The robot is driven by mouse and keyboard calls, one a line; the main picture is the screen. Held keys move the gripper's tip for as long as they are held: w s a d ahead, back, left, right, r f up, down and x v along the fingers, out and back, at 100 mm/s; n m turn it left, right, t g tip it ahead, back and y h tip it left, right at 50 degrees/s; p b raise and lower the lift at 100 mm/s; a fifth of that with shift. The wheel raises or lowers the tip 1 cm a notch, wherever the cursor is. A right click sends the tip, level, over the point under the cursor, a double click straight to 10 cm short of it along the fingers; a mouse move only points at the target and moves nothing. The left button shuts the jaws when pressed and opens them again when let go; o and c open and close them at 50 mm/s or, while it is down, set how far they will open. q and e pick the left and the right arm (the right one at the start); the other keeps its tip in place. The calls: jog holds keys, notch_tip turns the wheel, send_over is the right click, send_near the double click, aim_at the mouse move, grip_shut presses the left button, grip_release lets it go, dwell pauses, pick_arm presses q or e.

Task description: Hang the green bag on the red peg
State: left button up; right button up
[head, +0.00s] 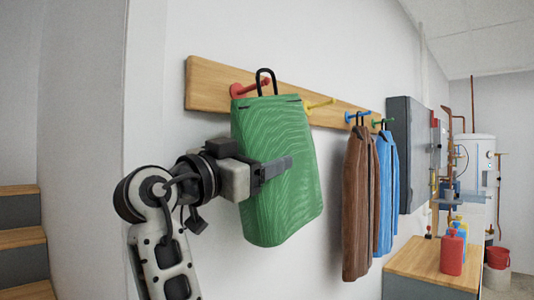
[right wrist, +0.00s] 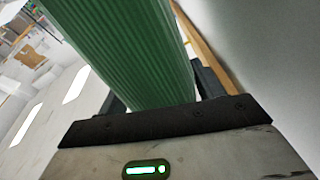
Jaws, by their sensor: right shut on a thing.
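The green bag (head: 275,205) hangs upright against the wall side, with a black loop (head: 266,72) at its top. The red peg (head: 240,90) is the leftmost on the wooden rail. The loop overlaps the peg's outer end in the head view; I cannot tell whether it is around the peg or beside it. My right gripper (head: 272,170) is shut on the bag at mid-height, one finger across its front. In the right wrist view the green bag (right wrist: 130,50) runs between the two fingers. My left gripper is not in view.
The wooden rail (head: 208,85) also carries a yellow peg (head: 320,104), partly behind the bag. Steps stand at far left.

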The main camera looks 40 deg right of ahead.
pick_arm(q)
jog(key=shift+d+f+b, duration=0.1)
jog(key=shift+b, duration=0.35)
pick_arm(e)
jog(key=shift+w+a+f, duration=0.1)
jog(key=shift+w+f, duration=0.2)
jog(key=shift+w, duration=0.3)
jog(key=shift+w+f, duration=0.25)
jog(key=shift+w, duration=0.35)
jog(key=o, duration=1.3)
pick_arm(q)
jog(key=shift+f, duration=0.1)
pick_arm(e)
jog(key=shift+f, duration=0.1)
jog(key=shift+a, duration=0.1)
